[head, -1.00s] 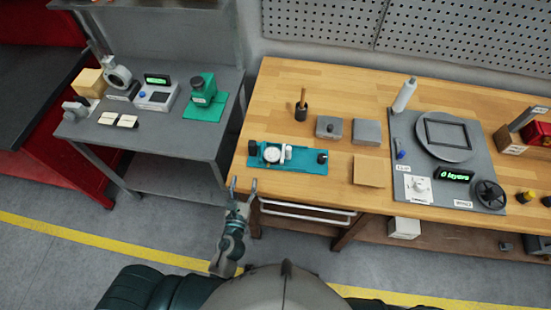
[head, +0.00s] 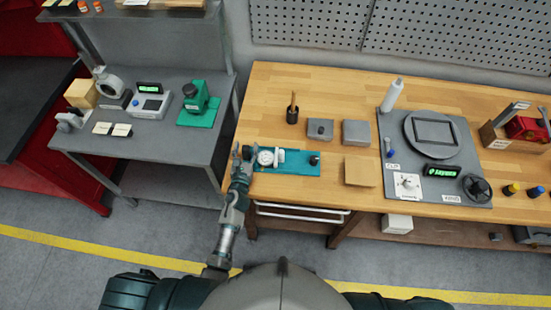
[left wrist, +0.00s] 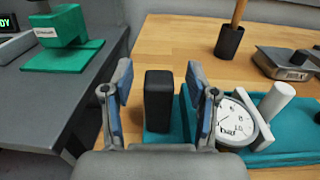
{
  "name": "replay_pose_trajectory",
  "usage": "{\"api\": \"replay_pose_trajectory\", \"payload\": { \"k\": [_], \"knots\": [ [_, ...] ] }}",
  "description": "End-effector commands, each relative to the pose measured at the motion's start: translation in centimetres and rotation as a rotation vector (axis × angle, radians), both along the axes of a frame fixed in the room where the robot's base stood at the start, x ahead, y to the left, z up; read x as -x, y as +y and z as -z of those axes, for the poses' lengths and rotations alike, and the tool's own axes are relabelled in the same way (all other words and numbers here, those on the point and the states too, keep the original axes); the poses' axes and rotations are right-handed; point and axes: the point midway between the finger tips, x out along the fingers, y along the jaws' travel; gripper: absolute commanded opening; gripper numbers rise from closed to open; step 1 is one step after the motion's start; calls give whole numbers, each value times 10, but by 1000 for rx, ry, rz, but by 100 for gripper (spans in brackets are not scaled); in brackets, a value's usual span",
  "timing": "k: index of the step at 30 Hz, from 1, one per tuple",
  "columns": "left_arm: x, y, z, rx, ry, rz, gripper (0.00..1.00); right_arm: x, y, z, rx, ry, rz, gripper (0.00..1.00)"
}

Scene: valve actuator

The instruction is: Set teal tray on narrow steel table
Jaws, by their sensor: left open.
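The teal tray (head: 297,170) lies on the wooden workbench near its front left corner. It carries a white round gauge (head: 266,158), a white cylinder and a dark knob (head: 314,160) at its right end. My left gripper (head: 243,151) is at the tray's left end, open. In the left wrist view its two fingers (left wrist: 163,100) stand on either side of a black upright block (left wrist: 159,98) on the tray, with gaps visible. The narrow steel table (head: 150,133) stands to the left of the bench. My right gripper is not in view.
The steel table holds a green device on a teal base (head: 198,105), a scale (head: 150,103), a yellow box (head: 82,94) and small cards. Its front middle is bare. A black cup (head: 292,115) and grey blocks stand behind the tray. A gap separates table and bench.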

Motion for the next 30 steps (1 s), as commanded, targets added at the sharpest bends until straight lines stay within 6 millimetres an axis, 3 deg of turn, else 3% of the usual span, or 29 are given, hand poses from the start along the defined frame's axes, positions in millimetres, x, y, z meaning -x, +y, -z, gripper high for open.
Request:
{"api": "replay_pose_trajectory", "payload": {
  "k": [7,14,30],
  "knots": [
    [-1,0,0,0,0,0,56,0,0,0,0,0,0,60],
    [-1,0,0,0,0,0,0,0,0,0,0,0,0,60],
    [-2,0,-10,-1,-5,1,0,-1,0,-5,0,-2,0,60]
  ]
}}
